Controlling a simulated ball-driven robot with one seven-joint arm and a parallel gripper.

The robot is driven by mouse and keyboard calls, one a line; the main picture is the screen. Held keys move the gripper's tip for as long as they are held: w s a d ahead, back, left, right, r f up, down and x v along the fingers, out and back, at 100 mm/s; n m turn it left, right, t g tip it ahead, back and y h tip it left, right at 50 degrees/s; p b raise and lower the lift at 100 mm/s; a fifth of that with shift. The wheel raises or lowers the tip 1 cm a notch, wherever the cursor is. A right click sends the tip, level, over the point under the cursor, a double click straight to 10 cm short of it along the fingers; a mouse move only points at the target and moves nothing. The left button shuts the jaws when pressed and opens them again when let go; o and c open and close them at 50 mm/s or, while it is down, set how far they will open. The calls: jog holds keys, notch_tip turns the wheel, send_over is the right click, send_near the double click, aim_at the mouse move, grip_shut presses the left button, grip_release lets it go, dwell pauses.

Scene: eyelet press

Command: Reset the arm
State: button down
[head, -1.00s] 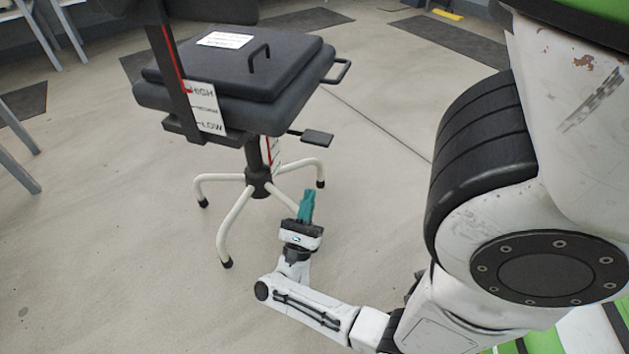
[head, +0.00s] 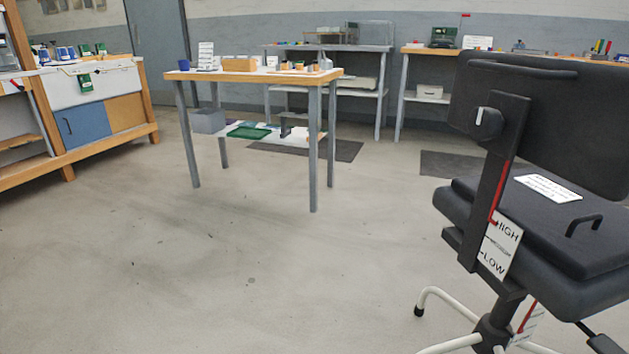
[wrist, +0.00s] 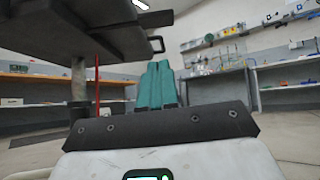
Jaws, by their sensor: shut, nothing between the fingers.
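My gripper (wrist: 157,85) shows in the wrist view, with its two teal fingers side by side, shut and empty. It is out of the head view. The black chair (head: 560,215) stands at the right of the head view, with a HIGH/LOW label on its back post and white legs. In the wrist view the underside of the chair seat (wrist: 85,25) is at the upper left, and its post is left of the fingers. The fingers appear apart from the chair.
A wooden-topped table (head: 255,76) with small items stands mid-left in the head view. A workbench (head: 85,95) is at the left, and more benches line the back wall. The floor (head: 250,265) between the table and the chair is clear.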

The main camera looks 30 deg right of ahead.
jog(key=w+a+r+n+t+y+p, duration=0.1)
jog(key=w+a+n+t+y, duration=0.2)
jog(key=w+n+t+y, duration=0.8)
jog(key=w+a+r+n+t+y, duration=0.1)
jog(key=w+a+n+t+y, duration=0.3)
jog(key=w+n+t, duration=1.15)
jog(key=s+a+f+n+g+y+p, duration=0.1)
jog(key=a+f+n+g+y, duration=0.15)
jog(key=a+n+y, duration=0.4)
jog(key=s+a+f+n+g+y, duration=0.2)
jog(key=a+n+g+y, duration=0.15)
jog(key=n, duration=0.55)
jog(key=s+a+n+g+y+p, duration=0.1)
jog(key=s+a+n+g, duration=0.1)
jog(key=s+n+g, duration=0.7)
jog(key=s+a+n+g, duration=0.2)
jog(key=s+n+g, duration=0.25)
jog(key=s, duration=0.75)
notch_tip(320, 180, up, 38)
jog(key=p, duration=3.8)
jog(key=shift+r, duration=0.25)
